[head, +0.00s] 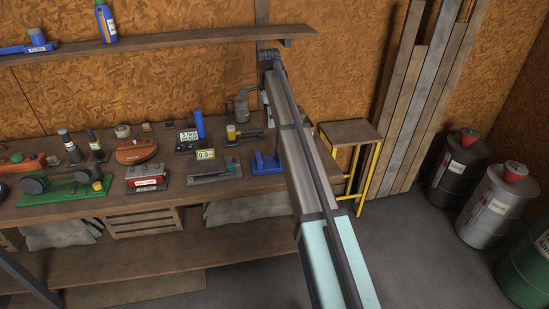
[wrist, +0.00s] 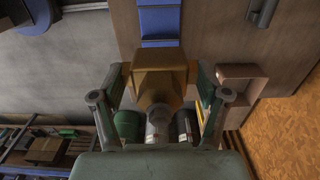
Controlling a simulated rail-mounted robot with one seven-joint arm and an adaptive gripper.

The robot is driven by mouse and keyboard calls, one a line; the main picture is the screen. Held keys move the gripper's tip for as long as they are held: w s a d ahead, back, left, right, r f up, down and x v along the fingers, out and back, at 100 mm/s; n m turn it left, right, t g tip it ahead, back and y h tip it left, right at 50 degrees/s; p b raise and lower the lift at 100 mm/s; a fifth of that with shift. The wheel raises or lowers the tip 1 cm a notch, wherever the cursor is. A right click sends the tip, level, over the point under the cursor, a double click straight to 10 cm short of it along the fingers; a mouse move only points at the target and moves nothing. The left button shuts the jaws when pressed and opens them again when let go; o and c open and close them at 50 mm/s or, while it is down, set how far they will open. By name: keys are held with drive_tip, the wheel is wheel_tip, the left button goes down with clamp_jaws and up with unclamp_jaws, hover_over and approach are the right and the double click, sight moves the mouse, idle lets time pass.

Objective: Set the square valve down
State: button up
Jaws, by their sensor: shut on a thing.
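A brass-brown blocky piece, which I take to be the square valve (wrist: 160,66), sits between the fingers of my gripper (wrist: 160,84) in the wrist view. The fingers close on it from left and right. It has a square body with a rounded, darker part toward the camera. What lies directly beneath it is hard to tell, and I cannot tell whether it touches any surface. In the head view my arm runs up and away over the right part of the workbench (head: 100,219). I cannot make out the held valve there.
Tools crowd the bench: a green-based tool (head: 65,190), a red box (head: 146,177), an orange tool (head: 136,151), a blue cylinder (head: 200,125) and a blue piece (head: 264,163). A yellow-legged stool (head: 350,131) stands right of it. Drums (head: 491,195) stand far right. A shelf (head: 150,45) hangs above.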

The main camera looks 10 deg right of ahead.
sight(270, 162)
wheel_tip(270, 162, down, 18)
drive_tip(key=p, duration=0.3)
drive_tip(key=shift+r+p, duration=0.1)
drive_tip(key=shift+p, duration=0.25)
drive_tip(key=o, duration=1.6)
wheel_tip(270, 162, up, 12)
drive_tip(key=b, duration=0.3)
